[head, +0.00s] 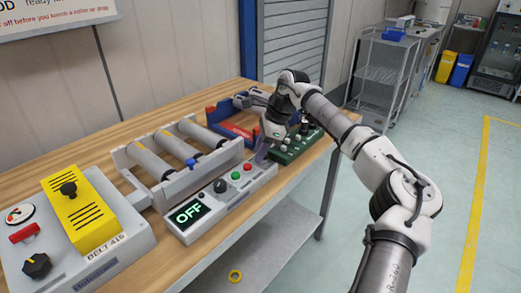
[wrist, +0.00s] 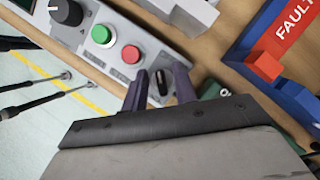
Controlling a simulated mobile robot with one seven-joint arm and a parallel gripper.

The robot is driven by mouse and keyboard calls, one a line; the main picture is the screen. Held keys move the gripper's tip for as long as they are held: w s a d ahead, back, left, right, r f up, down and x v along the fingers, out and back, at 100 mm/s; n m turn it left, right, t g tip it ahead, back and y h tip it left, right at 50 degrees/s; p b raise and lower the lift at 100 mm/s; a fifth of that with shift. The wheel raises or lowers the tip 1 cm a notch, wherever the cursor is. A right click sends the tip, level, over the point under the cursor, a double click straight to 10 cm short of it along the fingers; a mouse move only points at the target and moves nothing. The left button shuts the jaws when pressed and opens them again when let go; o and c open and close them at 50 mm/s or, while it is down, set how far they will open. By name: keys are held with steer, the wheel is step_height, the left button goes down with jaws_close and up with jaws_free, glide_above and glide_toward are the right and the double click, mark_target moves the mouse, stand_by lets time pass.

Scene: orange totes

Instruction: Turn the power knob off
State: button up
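The grey control panel (head: 221,203) stands at the table's front edge, and its display (head: 187,214) reads OFF. My gripper (head: 262,152) is low over the panel's far right end. In the wrist view, its two dark purple fingers (wrist: 160,78) stand on either side of a small black knob (wrist: 161,84). A narrow gap shows beside the knob, so the fingers look open around it. Any label naming the knob is not readable. In the head view, my gripper hides this small knob. A larger black knob (head: 220,186) sits nearer the display.
A green button (wrist: 102,35) and a red button (wrist: 131,54) are beside the small knob. Rollers (head: 150,160) lie behind the panel. A blue tray (head: 222,112) with a red part and a green box (head: 296,150) are close to my gripper. A yellow-topped unit (head: 80,215) stands left.

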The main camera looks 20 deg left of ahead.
stand_by(0.3)
steer(key=b+v, duration=0.1)
steer(key=v, duration=1.2)
steer(key=shift+d+r, duration=0.1)
steer(key=shift+r, duration=0.3)
